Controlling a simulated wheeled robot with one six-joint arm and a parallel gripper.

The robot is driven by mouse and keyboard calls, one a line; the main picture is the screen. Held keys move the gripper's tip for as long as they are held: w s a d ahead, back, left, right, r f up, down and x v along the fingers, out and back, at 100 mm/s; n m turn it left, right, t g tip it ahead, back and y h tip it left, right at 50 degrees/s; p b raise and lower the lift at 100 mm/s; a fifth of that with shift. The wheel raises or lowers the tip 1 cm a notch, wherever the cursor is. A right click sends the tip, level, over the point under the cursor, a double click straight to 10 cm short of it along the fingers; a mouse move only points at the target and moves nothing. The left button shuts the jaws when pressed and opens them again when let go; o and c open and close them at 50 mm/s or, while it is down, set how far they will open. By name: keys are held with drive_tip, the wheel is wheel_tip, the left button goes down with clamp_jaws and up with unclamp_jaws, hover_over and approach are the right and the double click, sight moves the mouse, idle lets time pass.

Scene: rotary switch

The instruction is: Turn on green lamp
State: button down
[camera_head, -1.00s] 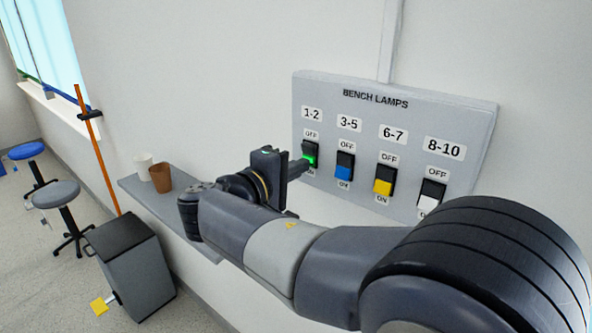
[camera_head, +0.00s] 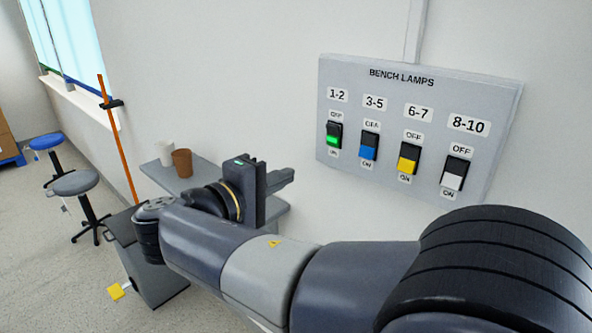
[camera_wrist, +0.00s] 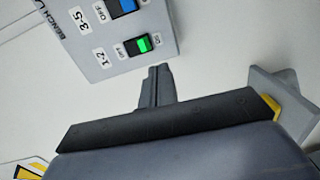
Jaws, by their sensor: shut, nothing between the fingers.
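The green switch (camera_head: 333,138), under the label 1-2, is at the left end of the BENCH LAMPS panel (camera_head: 345,72) on the wall. Its green part is bright, and it sits at the lower half, toward ON. The switch also shows in the wrist view (camera_wrist: 142,44), beyond my fingertips. My gripper (camera_head: 284,179) is shut and empty, below and left of the panel, apart from the switch. In the wrist view my gripper (camera_wrist: 154,72) points toward the panel's edge. No separate lamp shows.
A blue switch (camera_head: 369,147), a yellow switch (camera_head: 408,157) and a white switch (camera_head: 453,176) sit right of the green one. A shelf (camera_head: 163,178) with a white cup (camera_head: 165,153) and a brown cup (camera_head: 182,162) is behind my gripper. Stools (camera_head: 75,183) stand at left.

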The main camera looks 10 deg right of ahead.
drive_tip(key=shift+f+v, duration=0.25)
drive_tip(key=shift+v, duration=0.75)
